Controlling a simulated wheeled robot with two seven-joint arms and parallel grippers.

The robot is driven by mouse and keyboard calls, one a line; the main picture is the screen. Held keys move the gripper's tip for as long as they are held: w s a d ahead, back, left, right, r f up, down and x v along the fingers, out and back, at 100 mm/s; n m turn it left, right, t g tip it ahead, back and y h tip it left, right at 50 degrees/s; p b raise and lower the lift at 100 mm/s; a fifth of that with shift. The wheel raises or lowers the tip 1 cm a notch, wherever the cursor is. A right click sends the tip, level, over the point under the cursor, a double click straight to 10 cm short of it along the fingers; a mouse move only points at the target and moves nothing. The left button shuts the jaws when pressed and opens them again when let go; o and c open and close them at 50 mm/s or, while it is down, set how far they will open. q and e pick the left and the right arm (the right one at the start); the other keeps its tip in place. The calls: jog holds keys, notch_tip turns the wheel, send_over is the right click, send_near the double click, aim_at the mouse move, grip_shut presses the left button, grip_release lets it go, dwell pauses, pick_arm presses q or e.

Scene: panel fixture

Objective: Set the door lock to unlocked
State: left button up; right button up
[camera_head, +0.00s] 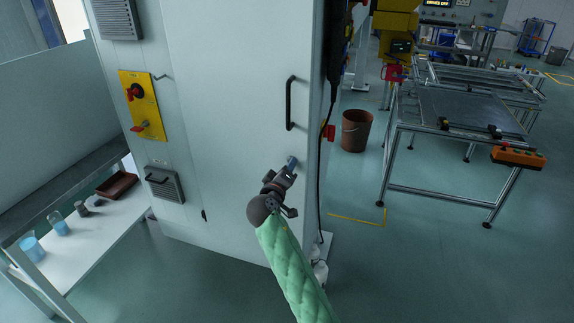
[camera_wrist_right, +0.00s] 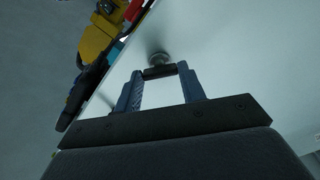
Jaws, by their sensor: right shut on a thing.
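The door lock (camera_wrist_right: 158,60) shows in the right wrist view as a small round metal piece on the pale cabinet door, with a dark bar between my fingers. My right gripper (camera_wrist_right: 160,76) is shut on that dark bar, one blue-grey finger on each side. In the head view my right gripper (camera_head: 291,163) is at the door's right side, below the black handle; it hides the lock there. The cabinet door (camera_head: 235,110) looks closed. The lock's setting cannot be read from these views. My left gripper is not in view.
The black door handle (camera_head: 290,103) stands out above my gripper. A yellow switch plate (camera_head: 143,105) with red knobs is on the cabinet's left. A black cable hangs along the cabinet's right edge. A brown bucket (camera_head: 356,131) and a metal-frame table (camera_head: 455,110) stand to the right.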

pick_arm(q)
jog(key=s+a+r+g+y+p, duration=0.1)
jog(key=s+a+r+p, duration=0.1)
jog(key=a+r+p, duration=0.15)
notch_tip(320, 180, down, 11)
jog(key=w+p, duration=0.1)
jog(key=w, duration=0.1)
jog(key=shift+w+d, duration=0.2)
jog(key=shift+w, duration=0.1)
pick_arm(e)
jog(key=n, duration=0.7)
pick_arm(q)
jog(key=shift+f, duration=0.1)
pick_arm(e)
jog(key=o, duration=1)
jog(key=shift+a, duration=0.1)
jog(key=shift+s, duration=0.1)
pick_arm(q)
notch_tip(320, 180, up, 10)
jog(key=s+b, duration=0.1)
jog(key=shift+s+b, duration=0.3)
jog(key=shift+b, duration=0.1)
pick_arm(e)
jog(key=shift+v, duration=3.85)
